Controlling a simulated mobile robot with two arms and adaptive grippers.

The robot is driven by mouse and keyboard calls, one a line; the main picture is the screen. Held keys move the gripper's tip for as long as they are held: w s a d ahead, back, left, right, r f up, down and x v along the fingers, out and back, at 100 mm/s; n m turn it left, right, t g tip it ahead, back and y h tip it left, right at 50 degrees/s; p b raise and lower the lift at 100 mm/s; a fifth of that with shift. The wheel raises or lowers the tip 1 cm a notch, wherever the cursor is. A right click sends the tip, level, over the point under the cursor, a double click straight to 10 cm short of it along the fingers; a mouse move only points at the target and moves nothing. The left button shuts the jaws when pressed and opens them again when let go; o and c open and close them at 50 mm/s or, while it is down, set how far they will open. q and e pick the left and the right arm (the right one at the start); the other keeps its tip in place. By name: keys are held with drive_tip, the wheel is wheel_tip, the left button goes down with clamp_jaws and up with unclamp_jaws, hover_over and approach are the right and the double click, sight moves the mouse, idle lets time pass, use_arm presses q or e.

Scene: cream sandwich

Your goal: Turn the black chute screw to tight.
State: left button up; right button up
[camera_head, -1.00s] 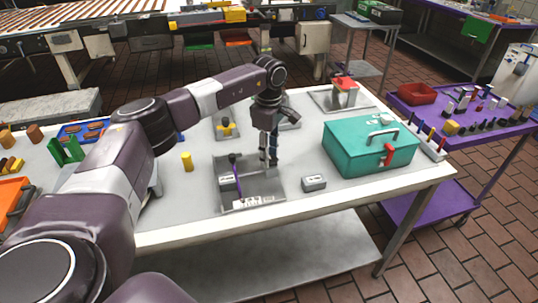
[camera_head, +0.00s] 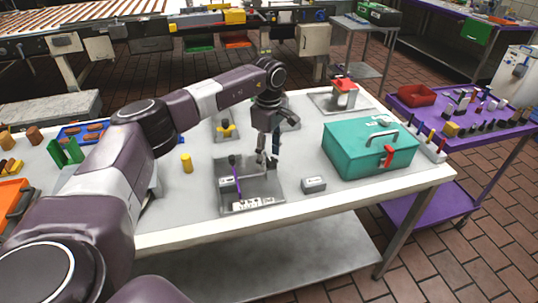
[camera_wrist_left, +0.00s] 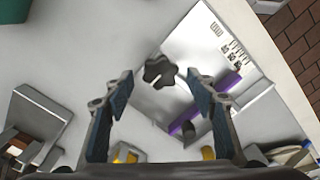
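The black chute screw has a dark star-shaped knob (camera_wrist_left: 160,71), seen from above in the left wrist view over a bright metal plate (camera_wrist_left: 180,62). My left gripper (camera_wrist_left: 163,88) is open, with its two blue-padded fingers on either side of the knob and a visible gap to each. In the head view my left gripper (camera_head: 268,158) points down at the back right of the grey metal fixture (camera_head: 265,188), and the fingers largely hide the knob. I cannot tell the knob's height relative to the fingertips. My right gripper is not in view.
A small grey block (camera_head: 313,184) lies right of the fixture, and a teal box (camera_head: 368,148) stands further right. A yellow cylinder (camera_head: 187,163) is to the left. The table front is clear.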

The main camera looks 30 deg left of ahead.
sight(269, 160)
use_arm(q)
wheel_tip(269, 160, up, 12)
idle(0.6)
idle(0.4)
